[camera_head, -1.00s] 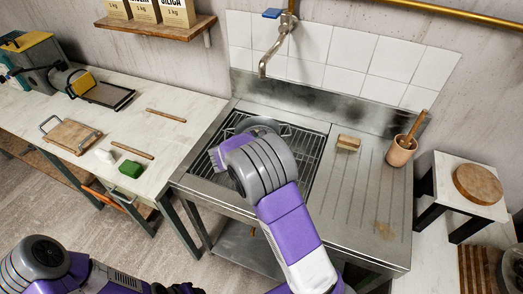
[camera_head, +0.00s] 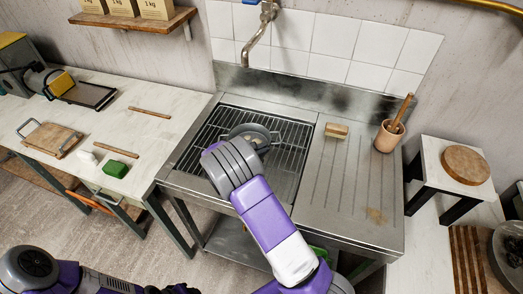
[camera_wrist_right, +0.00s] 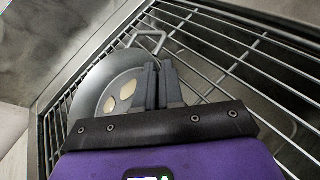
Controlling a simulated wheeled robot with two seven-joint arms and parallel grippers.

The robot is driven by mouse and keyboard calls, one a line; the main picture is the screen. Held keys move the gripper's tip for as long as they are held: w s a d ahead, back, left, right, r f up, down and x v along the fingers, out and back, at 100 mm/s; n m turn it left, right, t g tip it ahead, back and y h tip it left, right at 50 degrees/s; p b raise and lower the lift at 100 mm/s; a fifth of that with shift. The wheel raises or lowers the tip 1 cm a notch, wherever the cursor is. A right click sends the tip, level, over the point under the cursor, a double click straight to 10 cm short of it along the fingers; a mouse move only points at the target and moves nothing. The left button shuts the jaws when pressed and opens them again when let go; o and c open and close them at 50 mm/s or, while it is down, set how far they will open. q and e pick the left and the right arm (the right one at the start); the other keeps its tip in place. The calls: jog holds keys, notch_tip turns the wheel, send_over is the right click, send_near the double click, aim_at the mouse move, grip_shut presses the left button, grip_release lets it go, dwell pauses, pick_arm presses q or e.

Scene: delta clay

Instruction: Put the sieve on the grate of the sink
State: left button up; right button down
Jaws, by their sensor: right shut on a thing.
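The sieve (camera_head: 252,131) is a round, dark grey, shallow bowl at the sink grate (camera_head: 288,165). In the wrist view the sieve (camera_wrist_right: 126,66) lies over the grate bars (camera_wrist_right: 215,62), with a wire loop at its far side and a few pale yellow round patches inside. My right gripper (camera_wrist_right: 159,75) is shut on the sieve's near side. In the head view my right wrist hides the fingers and the sieve's near part. Whether the sieve fully rests on the bars is hard to tell. My left arm shows at the lower left, its fingers out of sight.
A wood-backed brush or block (camera_head: 336,130) and a mortar with pestle (camera_head: 389,136) stand on the drainboard (camera_head: 345,190) right of the grate. The tap (camera_head: 255,40) hangs above the sink's back. A worktable (camera_head: 180,101) with small tools stands at left.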

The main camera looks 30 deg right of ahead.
jog(key=c, duration=1.3)
grip_release()
jog(key=shift+o, duration=0.2)
jog(key=shift+a+r, duration=0.1)
jog(key=p+v, duration=0.2)
jog(key=v, duration=1)
